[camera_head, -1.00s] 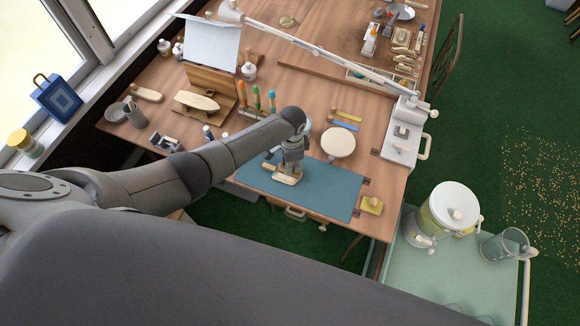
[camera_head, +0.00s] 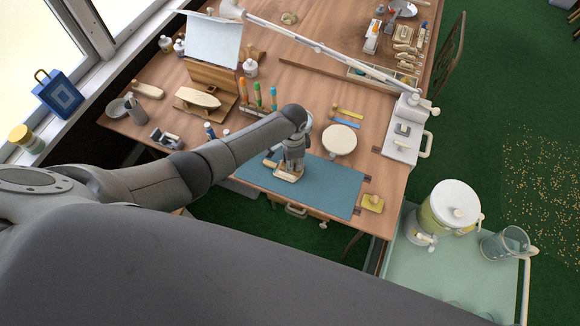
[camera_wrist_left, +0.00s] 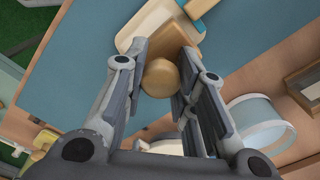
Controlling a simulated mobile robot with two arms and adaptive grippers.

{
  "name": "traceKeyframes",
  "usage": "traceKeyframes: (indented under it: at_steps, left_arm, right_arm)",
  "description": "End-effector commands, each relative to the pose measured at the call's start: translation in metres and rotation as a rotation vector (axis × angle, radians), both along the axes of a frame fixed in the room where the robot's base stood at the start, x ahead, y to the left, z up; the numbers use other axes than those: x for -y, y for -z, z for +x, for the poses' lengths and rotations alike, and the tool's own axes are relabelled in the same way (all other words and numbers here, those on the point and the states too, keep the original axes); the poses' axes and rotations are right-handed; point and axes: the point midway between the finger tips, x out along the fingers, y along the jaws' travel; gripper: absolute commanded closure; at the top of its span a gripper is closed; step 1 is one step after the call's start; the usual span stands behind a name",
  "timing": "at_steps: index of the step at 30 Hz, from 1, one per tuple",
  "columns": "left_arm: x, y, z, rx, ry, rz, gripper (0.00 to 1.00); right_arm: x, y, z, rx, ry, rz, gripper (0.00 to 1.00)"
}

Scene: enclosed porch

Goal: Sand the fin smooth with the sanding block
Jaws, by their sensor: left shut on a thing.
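My left gripper (camera_head: 291,165) is over the blue-green mat (camera_head: 335,188) on the workbench. In the left wrist view its fingers (camera_wrist_left: 160,82) are shut on the round knob of a tan wooden block, the sanding block (camera_wrist_left: 180,45). In the head view the block (camera_head: 288,177) shows low at the fingertips, over the mat. A pale flat piece, which looks like the fin (camera_wrist_left: 148,22), lies against the block in the wrist view, partly hidden by it. I cannot tell exactly how they touch. My right gripper is not in view.
A round pale disc (camera_head: 340,139) stands behind the mat. A boat hull (camera_head: 198,97) and upright coloured tools (camera_head: 257,94) are at the back left. The mat's right part is clear.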

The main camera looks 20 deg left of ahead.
Motion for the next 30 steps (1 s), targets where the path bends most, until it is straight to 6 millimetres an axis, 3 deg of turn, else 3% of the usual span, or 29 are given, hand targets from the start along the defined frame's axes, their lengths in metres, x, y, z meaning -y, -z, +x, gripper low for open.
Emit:
traceKeyframes:
  at_steps: [11,19,30]
  left_arm:
    - [0.0,-0.002,0.004,-0.001,0.0,0.0,0.94]
    - [0.0,-0.03,0.003,-0.001,0.0,0.0,0.94]
    - [0.0,-0.049,0.003,-0.001,-0.001,0.0,0.94]
  right_arm:
    - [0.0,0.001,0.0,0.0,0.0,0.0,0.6]
    - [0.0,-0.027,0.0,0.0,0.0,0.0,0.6]
    - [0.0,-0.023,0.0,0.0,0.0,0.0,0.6]
